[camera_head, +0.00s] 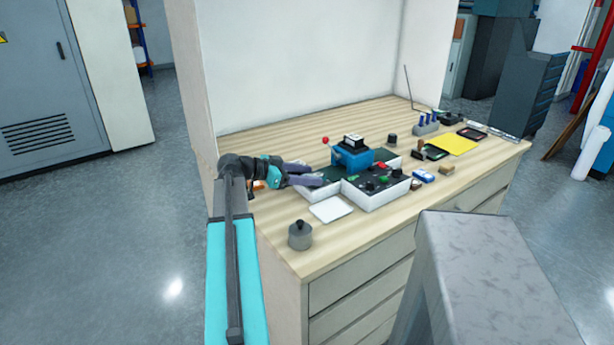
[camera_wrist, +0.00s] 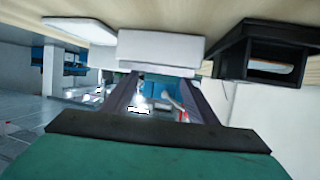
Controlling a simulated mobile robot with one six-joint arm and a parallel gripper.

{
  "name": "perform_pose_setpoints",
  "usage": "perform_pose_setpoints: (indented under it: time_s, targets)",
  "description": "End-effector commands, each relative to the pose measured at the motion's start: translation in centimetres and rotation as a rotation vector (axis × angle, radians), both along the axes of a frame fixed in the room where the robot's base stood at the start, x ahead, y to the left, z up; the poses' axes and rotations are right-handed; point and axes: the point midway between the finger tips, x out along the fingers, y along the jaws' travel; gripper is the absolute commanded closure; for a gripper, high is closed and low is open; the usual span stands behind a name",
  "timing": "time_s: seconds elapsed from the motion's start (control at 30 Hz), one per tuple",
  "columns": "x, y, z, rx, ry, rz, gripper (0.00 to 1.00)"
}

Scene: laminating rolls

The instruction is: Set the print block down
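My gripper (camera_head: 312,175) reaches in from the left over the near-left part of a dark-topped, white-sided unit (camera_head: 376,196) on the bench. Its two grey-purple fingers stand apart. In the wrist view, the far room shows through the gap between the fingers (camera_wrist: 160,97), and I see nothing held there. A white block-like face (camera_wrist: 161,48) lies just past the fingertips and is wider than the gap. A blue block with a black top (camera_head: 352,156) stands on the unit behind the gripper. I cannot tell for sure which thing is the print block.
A flat white plate (camera_head: 331,208) and a grey lidded pot (camera_head: 300,236) are near the front edge. A yellow sheet (camera_head: 452,144), stamps and small blocks lie to the right. A black open-fronted thing (camera_wrist: 268,55) is close on the right in the wrist view.

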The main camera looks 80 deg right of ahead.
Motion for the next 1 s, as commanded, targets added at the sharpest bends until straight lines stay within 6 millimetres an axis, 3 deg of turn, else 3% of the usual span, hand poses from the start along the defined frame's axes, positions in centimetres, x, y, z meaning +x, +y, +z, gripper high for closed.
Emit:
perform_pose_setpoints:
  time_s: [0.67, 1.0]
  targets:
    - [0.0, 0.0, 0.1, 0.002, 0.001, 0.001, 0.47]
    - [4.6, 2.6, 1.8, -0.002, -0.001, 0.002, 0.47]
